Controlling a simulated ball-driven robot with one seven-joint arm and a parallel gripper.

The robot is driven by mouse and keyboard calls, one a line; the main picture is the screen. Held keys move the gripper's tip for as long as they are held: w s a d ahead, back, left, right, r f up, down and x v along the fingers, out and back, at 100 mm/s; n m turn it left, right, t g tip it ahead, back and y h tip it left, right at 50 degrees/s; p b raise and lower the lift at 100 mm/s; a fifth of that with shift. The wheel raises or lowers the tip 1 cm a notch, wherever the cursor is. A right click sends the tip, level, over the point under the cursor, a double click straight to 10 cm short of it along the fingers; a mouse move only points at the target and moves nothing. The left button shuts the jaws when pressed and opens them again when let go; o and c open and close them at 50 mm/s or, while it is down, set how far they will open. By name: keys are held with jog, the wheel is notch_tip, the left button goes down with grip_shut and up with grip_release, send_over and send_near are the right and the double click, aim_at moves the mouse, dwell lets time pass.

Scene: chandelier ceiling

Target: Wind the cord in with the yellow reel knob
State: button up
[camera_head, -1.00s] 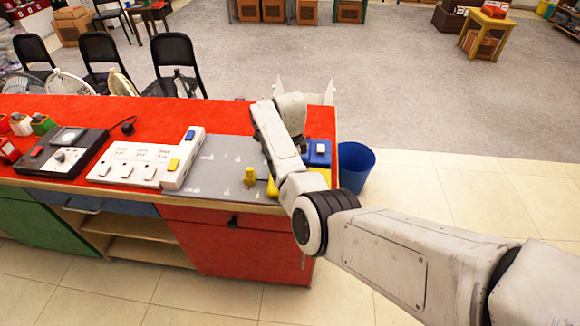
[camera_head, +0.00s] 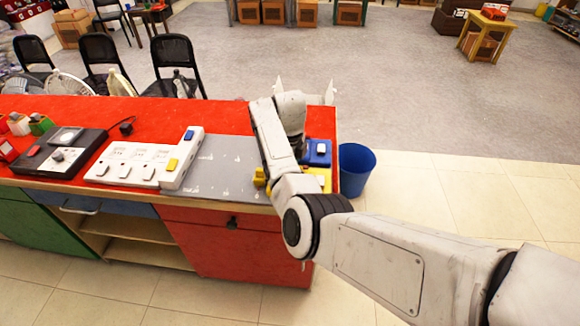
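A small yellow part (camera_head: 260,177) shows just left of my forearm, at the right side of the grey panel (camera_head: 222,165). It appears to be the yellow reel knob, but most of it is hidden behind my arm. More yellow (camera_head: 325,176) shows right of my arm, in front of a blue box with a white top (camera_head: 317,152); I cannot tell whether it is the same piece. My arm bends over this corner of the red table.
A white switch strip (camera_head: 130,165) and a dark device with a dial (camera_head: 62,154) lie to the left on the red table (camera_head: 75,107). A blue bin (camera_head: 356,166) stands on the floor beyond the right edge.

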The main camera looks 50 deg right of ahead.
dwell(0.4)
jog(key=o, duration=1.1)
jog(key=shift+c, duration=0.2)
notch_tip(320, 180, up, 11)
jog(key=b, duration=0.1)
jog(key=shift+b, duration=0.3)
jog(key=shift+f, duration=0.1)
